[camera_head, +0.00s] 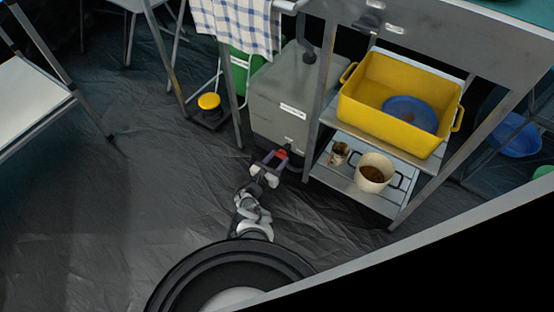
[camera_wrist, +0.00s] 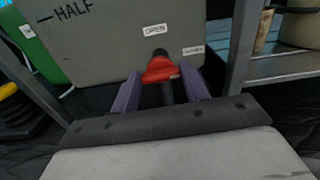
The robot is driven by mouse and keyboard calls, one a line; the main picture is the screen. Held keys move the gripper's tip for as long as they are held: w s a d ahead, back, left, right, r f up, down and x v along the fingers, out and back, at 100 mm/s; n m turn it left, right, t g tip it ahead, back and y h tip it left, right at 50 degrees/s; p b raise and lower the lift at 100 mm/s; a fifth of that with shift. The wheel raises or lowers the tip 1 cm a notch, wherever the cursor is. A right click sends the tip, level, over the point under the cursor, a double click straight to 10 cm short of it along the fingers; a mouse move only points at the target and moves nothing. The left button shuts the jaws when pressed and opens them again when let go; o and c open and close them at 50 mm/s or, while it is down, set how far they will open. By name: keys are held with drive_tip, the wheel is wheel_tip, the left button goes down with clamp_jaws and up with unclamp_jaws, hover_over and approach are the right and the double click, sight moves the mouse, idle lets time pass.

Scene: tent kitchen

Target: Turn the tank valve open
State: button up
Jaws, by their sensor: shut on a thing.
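The grey tank (camera_head: 283,97) stands on the floor under the table's left end, and its front fills the top of the wrist view (camera_wrist: 110,55). Its valve has a red handle (camera_wrist: 159,68) low on that front, also visible in the head view (camera_head: 282,153). A label reading OPEN (camera_wrist: 155,29) is above the handle, and another reading CLOSED (camera_wrist: 193,50) is to its right. My gripper (camera_wrist: 162,78) is shut on the red handle, with a purple finger at each side. Which label the handle points to is unclear.
A metal table leg (camera_wrist: 240,50) stands close right of the tank. Right of it, a shelf (camera_head: 335,178) holds a pot (camera_head: 374,172) and a mug (camera_head: 339,153), below a yellow tub (camera_head: 385,118). The dark floor at left is mostly clear.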

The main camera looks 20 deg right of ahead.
drive_tip(key=shift+w+a+f+n+b, duration=0.1)
drive_tip(key=shift+n+b, duration=0.15)
drive_tip(key=shift+n, duration=4.1)
drive_tip(key=shift+w+f+n+b, duration=0.1)
drive_tip(key=shift+n+b, duration=0.1)
drive_tip(key=shift+n, duration=4.15)
drive_tip(key=o, duration=1)
drive_tip(key=shift+s, duration=0.1)
drive_tip(key=p+v, duration=0.5)
drive_tip(key=v, duration=0.8)
drive_tip(key=shift+s+a, duration=0.2)
drive_tip(key=shift+a, duration=0.1)
